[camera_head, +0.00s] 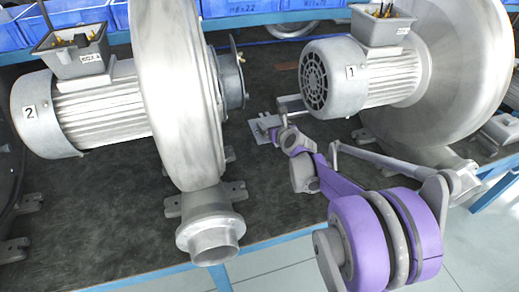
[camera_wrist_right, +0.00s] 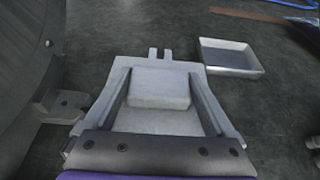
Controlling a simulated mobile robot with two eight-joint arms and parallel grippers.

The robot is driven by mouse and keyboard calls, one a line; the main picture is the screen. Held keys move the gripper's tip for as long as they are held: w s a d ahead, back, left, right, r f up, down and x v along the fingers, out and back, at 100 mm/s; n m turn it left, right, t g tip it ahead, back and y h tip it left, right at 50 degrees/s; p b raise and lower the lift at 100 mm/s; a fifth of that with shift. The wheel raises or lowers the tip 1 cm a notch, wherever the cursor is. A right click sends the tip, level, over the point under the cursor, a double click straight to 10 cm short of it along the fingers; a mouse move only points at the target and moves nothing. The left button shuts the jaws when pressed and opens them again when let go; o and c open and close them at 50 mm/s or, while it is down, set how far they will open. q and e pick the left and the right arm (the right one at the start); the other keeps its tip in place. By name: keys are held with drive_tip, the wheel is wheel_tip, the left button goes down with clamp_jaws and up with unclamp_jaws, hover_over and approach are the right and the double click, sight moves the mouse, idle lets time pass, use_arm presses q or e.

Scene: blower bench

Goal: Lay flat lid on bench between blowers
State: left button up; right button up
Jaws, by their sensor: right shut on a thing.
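The flat lid (camera_head: 263,130) is a thin pale grey plate low over the bench between the two blowers. My right gripper (camera_head: 284,138) is shut on it, and the fingers hide part of the lid. In the right wrist view the pale plate (camera_wrist_right: 150,122) shows under and around the gripper's block. I cannot tell whether the lid touches the bench. Blower 2 (camera_head: 100,112) stands on the left and blower 1 (camera_head: 365,80) on the right. Both have an open terminal box on top with wires showing. My left gripper is not in view.
A shallow pale tray (camera_wrist_right: 232,57) lies on the dark bench (camera_head: 120,215) just beyond the gripper. A blower's foot (camera_wrist_right: 62,105) is close on the left in the wrist view. Blue bins (camera_head: 245,25) line the back. Bare bench lies in front of the gripper.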

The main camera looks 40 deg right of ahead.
drive_tip(key=b, duration=0.1)
hover_over(272, 150)
wheel_tip(272, 150, down, 5)
drive_tip(key=shift+f, duration=0.2)
drive_tip(key=shift+f+b, duration=0.35)
drive_tip(key=shift+f, duration=1.85)
drive_tip(key=shift+f, duration=0.15)
drive_tip(key=o, duration=1.2)
drive_tip(key=shift+c, duration=0.2)
drive_tip(key=shift+o, duration=0.2)
drive_tip(key=shift+r, duration=0.25)
drive_tip(key=p+v, duration=0.1)
drive_tip(key=v, duration=1.1)
drive_tip(key=shift+f, duration=0.15)
